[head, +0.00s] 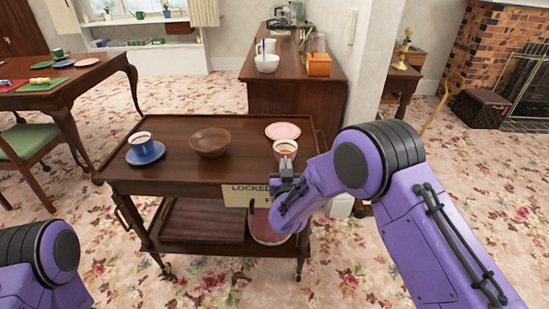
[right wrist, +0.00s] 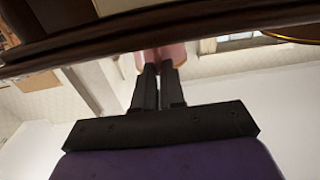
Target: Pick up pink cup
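The pink cup (head: 285,147) is at the right end of the dark wooden trolley (head: 185,178), in front of the pink plate. My right gripper (head: 287,168) is directly in front of it and hides its lower part. In the right wrist view, which is upside down, the two dark fingers (right wrist: 158,70) have only a narrow gap between them. Their tips overlap the pink cup (right wrist: 180,53), close to its wall; I cannot tell whether they grip it. My left gripper is out of view; only part of my left arm shows at lower left.
A sideboard (head: 290,85) stands behind. Open carpet lies left and right.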

